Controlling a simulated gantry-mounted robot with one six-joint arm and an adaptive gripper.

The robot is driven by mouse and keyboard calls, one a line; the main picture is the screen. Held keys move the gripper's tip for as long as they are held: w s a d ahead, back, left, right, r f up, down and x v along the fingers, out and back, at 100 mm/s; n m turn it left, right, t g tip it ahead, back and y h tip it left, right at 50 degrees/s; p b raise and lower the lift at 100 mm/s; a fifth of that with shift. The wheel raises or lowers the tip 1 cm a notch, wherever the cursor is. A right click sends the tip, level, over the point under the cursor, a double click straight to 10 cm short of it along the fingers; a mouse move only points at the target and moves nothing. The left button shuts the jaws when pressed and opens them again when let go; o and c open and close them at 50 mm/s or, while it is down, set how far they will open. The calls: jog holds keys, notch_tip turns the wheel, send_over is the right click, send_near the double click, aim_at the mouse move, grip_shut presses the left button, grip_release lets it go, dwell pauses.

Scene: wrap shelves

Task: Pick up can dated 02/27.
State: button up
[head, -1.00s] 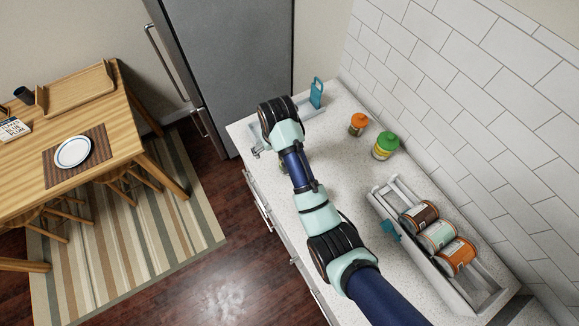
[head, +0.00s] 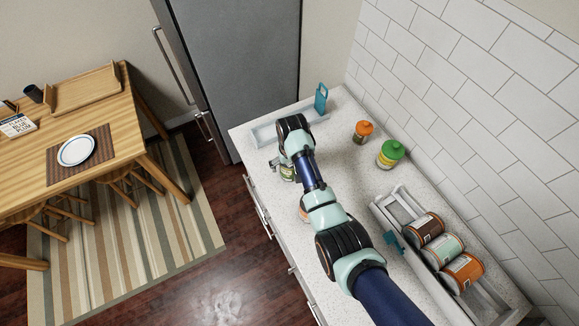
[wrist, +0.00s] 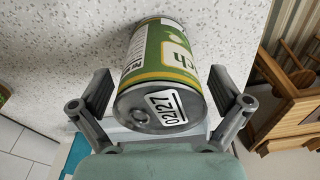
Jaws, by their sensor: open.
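A green, white and yellow can (wrist: 160,65) lies in front of my gripper in the wrist view. Its grey end faces the camera, and a white label on it reads 02/27. My gripper (wrist: 163,95) is open, with one finger on each side of the can and a gap on both sides. In the head view, part of this can (head: 288,173) shows beside my gripper (head: 280,162), near the counter's left edge; my arm hides much of this area.
A white rack (head: 437,268) holds a brown, a pale green and an orange can on the right. Orange-lidded (head: 363,132) and green-lidded (head: 389,155) containers stand near the tiled wall. A tray (head: 265,134) and a blue item (head: 321,98) are at the counter's far end.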

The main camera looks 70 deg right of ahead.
jog(key=c, duration=1.5)
jog(key=shift+r, duration=0.15)
notch_tip(320, 180, up, 20)
jog(key=p, duration=0.5)
